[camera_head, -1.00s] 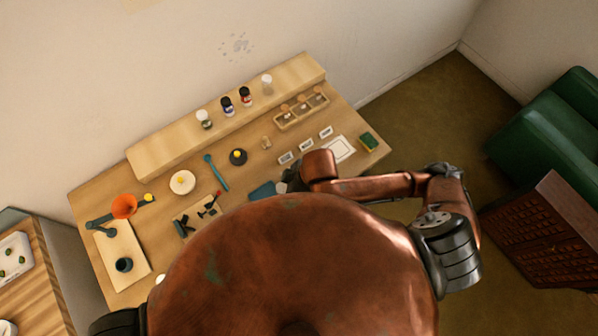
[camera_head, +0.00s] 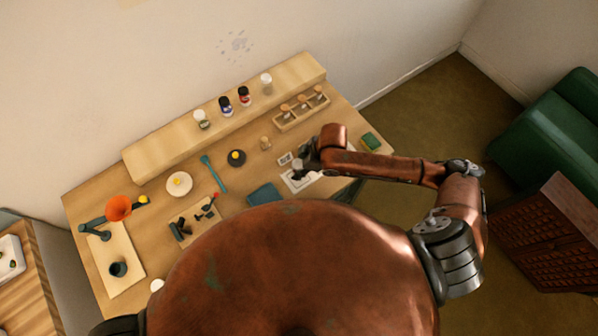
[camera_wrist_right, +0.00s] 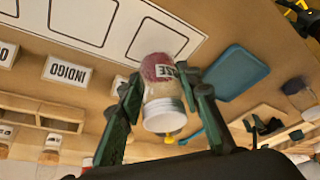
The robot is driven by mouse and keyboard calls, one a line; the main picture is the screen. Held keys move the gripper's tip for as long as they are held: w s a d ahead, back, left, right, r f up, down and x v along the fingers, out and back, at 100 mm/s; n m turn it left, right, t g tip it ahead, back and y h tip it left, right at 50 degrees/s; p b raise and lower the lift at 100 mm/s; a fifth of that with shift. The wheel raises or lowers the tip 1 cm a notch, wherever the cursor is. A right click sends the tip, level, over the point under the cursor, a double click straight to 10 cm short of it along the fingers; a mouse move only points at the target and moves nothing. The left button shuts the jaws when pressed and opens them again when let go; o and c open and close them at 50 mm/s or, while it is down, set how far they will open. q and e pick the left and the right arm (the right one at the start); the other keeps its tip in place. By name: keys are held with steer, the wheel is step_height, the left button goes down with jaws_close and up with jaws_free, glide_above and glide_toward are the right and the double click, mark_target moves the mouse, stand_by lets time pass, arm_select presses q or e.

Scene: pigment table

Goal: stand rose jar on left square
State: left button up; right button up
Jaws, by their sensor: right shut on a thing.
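The rose jar (camera_wrist_right: 160,90) has a white lid, a clear body with dark pink pigment and a partly covered label. My right gripper (camera_wrist_right: 165,100) is shut on it, one finger on each side, lid toward the wrist camera. A white card with outlined squares (camera_wrist_right: 120,52) lies on the table. The jar overlaps its end square, the leftmost in the head view; I cannot tell whether it touches. In the head view my right gripper (camera_head: 302,172) is over the left end of the card (camera_head: 291,184), and my arm hides much of the rest. My left gripper is not in view.
A blue tray (camera_head: 264,194) lies just left of the card. Name cards, one reading INDIGO (camera_wrist_right: 66,72), stand behind it. A wooden compartment rack (camera_head: 300,110), a shelf with several jars (camera_head: 225,104) and a green sponge (camera_head: 371,141) are farther off.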

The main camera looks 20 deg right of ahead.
steer(key=shift+f, duration=1.4)
steer(key=shift+f, duration=0.1)
steer(key=o, duration=1.2)
steer(key=v, duration=1.2)
steer(key=shift+a+p, duration=0.1)
steer(key=shift+p, duration=0.2)
